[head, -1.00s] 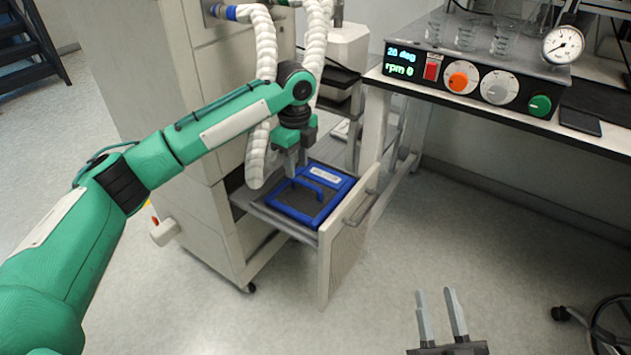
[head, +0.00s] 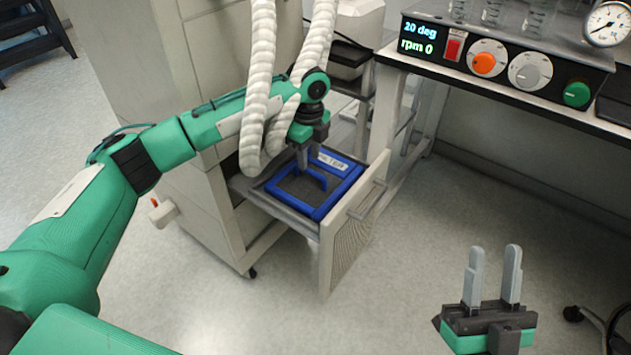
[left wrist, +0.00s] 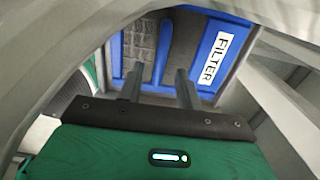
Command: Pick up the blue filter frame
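The blue filter frame (head: 291,204) lies flat in the open drawer (head: 340,245), with a grey mesh middle, a raised blue handle and a white label. In the left wrist view the label on the filter frame (left wrist: 214,60) reads "FILTER". My left gripper (head: 308,163) points down just over the handle. In the left wrist view the fingers of the left gripper (left wrist: 160,88) are apart, with the blue handle (left wrist: 163,50) showing between them; I cannot tell whether they touch it. My right gripper (head: 492,275) is open and empty, over the floor at the lower right.
White corrugated hoses (head: 258,90) hang beside my left arm in front of the cabinet (head: 140,90). A bench with a control box (head: 500,70) and glassware stands at the right. The floor between the drawer and my right gripper is clear.

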